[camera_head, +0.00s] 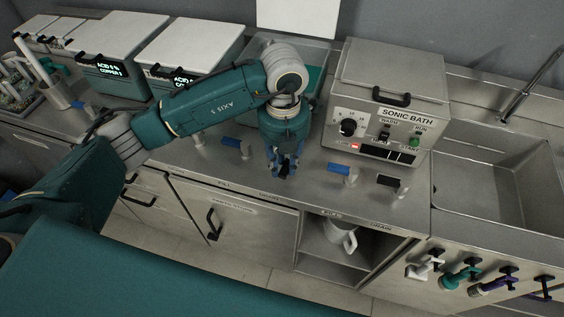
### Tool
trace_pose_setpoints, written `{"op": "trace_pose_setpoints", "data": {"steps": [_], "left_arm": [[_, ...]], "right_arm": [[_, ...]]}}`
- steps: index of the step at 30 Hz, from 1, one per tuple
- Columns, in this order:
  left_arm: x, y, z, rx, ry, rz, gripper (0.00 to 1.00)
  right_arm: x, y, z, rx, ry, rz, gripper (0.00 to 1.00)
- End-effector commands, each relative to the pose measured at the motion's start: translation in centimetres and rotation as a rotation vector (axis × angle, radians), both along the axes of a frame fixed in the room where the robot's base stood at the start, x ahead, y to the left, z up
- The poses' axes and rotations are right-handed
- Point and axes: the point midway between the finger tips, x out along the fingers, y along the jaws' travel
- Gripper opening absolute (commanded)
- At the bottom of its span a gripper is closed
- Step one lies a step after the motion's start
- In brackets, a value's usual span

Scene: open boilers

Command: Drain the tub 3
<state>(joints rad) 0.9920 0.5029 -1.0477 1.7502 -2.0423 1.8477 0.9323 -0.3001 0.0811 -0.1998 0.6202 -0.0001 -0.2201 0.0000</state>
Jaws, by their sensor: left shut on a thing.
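An open tub (316,82) with a raised pale lid (298,17) stands behind my left arm, left of the sonic bath. Teal shows inside it; my arm hides much of it. Its number is not readable. My left gripper (283,170) points down at the counter's front edge, above the DRAIN label (268,197). It is shut on a small dark valve handle, mostly hidden by the fingers. A blue-handled valve (233,143) stands to its left, above the FILL label (223,184). My right gripper is not in view.
The sonic bath (383,112) stands to the right, with blue (339,168) and black (388,181) valve handles in front. Two lidded acid tubs (190,50) (112,48) stand at the left. A sink (500,180) is at the right. A white jug (341,235) sits on the shelf below.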

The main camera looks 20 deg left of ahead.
Motion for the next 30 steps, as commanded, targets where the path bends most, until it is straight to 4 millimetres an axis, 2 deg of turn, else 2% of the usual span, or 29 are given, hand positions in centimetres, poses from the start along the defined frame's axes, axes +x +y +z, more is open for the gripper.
{"op": "trace_pose_setpoints", "data": {"steps": [10, 11, 13, 14, 23, 26, 30], "left_arm": [[0.2, 0.0, 0.2, -0.002, -0.005, 0.003, 0.00], [0.2, 0.0, 0.2, -0.002, -0.005, 0.003, 0.28], [0.1, 0.0, 0.2, -0.002, -0.005, 0.003, 0.42], [0.1, 0.0, 0.2, -0.001, -0.004, 0.003, 0.44], [0.1, 0.0, 0.2, 0.000, -0.003, 0.002, 0.44], [0.1, 0.0, 1.0, -0.001, -0.004, 0.002, 0.44], [0.2, 0.0, 3.5, -0.002, -0.007, 0.002, 0.44]], "right_arm": [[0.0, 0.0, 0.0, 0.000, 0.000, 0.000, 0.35], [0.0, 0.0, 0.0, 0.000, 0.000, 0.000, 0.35], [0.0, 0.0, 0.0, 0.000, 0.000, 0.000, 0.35], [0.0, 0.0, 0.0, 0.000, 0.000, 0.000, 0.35], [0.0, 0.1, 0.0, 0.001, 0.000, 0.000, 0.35], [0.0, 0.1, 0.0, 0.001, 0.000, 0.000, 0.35], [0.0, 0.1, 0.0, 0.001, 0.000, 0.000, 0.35]]}}
